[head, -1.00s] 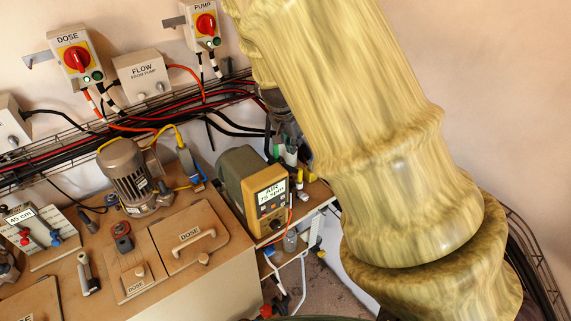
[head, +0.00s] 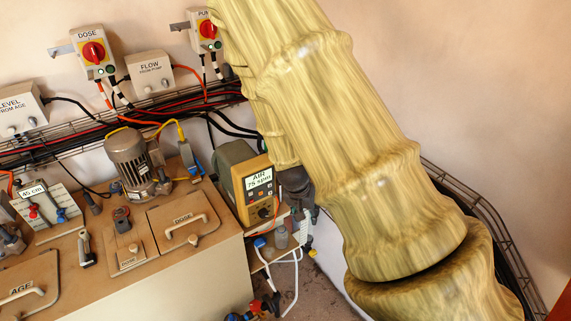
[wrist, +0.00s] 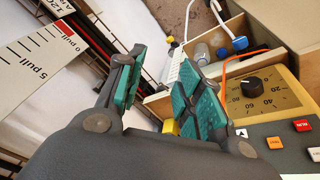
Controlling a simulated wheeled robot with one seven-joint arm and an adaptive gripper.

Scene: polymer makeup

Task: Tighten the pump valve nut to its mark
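My gripper (wrist: 160,78) shows in the wrist view with its two green-padded fingers apart and nothing seen held between them. It is close to the yellow air unit (wrist: 260,95) with its black knob. In the head view the dark end of my arm is just right of that unit (head: 261,190), partly behind the sleeved arm. I cannot pick out the valve nut or its mark for certain. A cluster of red and blue fittings (head: 262,306) is low at the bottom of the head view; whether the nut is there I cannot tell.
A white scale strip (wrist: 38,62) marked "pull" is left of my fingers. Small bottles (wrist: 220,45) stand in a wooden shelf beyond them. A motor (head: 133,163) and lidded tank top (head: 150,240) are left of the air unit. A wire cable tray (head: 75,140) runs along the wall.

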